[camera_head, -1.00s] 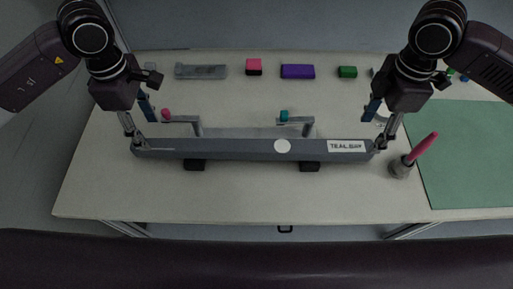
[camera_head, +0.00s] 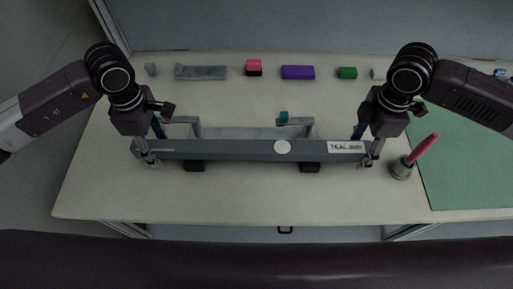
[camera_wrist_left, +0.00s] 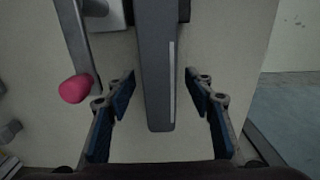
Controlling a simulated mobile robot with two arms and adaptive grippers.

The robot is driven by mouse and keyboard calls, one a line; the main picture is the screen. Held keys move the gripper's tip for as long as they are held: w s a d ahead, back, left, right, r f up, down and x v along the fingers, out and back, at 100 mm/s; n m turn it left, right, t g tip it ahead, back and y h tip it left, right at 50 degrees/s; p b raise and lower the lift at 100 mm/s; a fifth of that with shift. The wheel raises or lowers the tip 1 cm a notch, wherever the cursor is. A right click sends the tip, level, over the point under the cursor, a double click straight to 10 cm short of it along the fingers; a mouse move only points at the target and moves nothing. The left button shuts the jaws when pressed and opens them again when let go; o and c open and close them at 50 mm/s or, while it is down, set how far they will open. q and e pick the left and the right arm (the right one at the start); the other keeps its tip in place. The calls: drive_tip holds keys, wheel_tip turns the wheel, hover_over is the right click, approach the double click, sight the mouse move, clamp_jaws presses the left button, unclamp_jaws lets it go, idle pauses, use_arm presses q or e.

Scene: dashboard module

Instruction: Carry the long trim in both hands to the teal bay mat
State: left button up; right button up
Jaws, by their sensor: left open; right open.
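The long trim (camera_head: 235,150) is a grey bar lying level across two dark supports, with a white disc and a "TEAL BAY" label on its face. My left gripper (camera_head: 150,160) is at its left end, open. In the left wrist view the trim's end (camera_wrist_left: 157,85) lies between the open blue-padded fingers (camera_wrist_left: 160,95), apart from both. My right gripper (camera_head: 371,160) is open at the trim's right end; whether its fingers touch the trim cannot be told. The teal bay mat (camera_head: 465,165) lies at the right of the table.
A grey holder with a pink brush (camera_head: 402,168) stands between the trim's right end and the mat. A pink knob (camera_wrist_left: 75,89) and a teal knob (camera_head: 284,117) sit on brackets behind the trim. Purple (camera_head: 298,72), red and green blocks line the back. The front table strip is clear.

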use_arm(q)
clamp_jaws()
use_arm(e)
clamp_jaws()
use_arm(q)
drive_tip(key=shift+r, duration=0.15)
use_arm(e)
drive_tip(key=shift+r, duration=0.15)
